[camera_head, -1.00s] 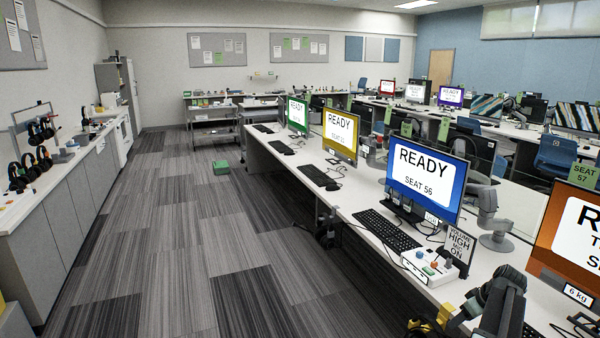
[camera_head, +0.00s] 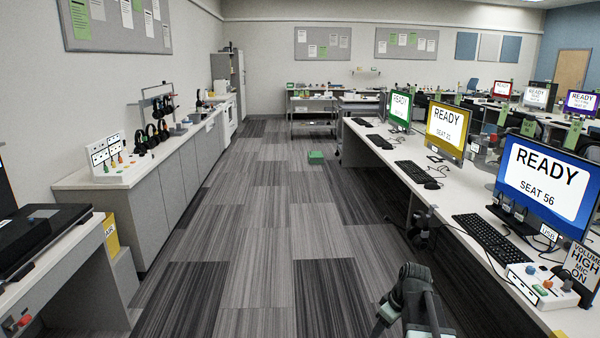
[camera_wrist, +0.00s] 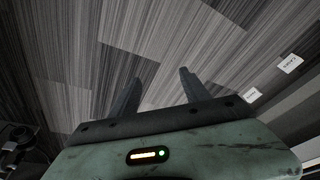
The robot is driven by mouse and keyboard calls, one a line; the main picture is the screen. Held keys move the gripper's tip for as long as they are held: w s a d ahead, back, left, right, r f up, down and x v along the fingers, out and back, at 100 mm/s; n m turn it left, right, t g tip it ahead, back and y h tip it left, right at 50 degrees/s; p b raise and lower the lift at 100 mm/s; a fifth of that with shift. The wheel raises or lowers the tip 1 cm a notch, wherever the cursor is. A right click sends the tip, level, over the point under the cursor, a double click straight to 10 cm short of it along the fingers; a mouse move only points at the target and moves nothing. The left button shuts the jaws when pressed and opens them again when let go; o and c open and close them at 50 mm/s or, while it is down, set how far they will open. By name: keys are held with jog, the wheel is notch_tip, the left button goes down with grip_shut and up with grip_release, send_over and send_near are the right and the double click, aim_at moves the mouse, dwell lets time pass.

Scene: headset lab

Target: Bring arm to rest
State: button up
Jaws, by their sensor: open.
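My gripper (camera_wrist: 159,76) is open in the wrist view. Its two dark fingers stand apart with nothing between them, above the grey striped carpet (camera_wrist: 85,45). My greenish arm (camera_head: 412,297) shows at the bottom of the head view, right of centre. It is over the aisle floor, left of the desk row (camera_head: 470,240). I cannot make out the fingertips in the head view.
A grey cabinet counter (camera_head: 150,200) with headsets runs along the left. A nearer bench (camera_head: 55,260) stands at the lower left. Monitors line the right desks.

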jog(key=s+a+f+m+g+h+b, duration=0.1)
jog(key=s+a+f, duration=0.1)
jog(key=s+a, duration=0.35)
jog(key=s+a+f+m+g+b, duration=0.1)
jog(key=s+a+f, duration=0.1)
jog(key=a, duration=0.7)
notch_tip(320, 180, up, 16)
jog(key=s+d+m+h+p, duration=0.1)
jog(key=m+p, duration=0.4)
jog(key=p, duration=1)
jog(key=shift+s+d+f, duration=0.25)
jog(key=shift+s+d, duration=0.1)
jog(key=shift+s, duration=0.3)
jog(key=shift+d, duration=0.1)
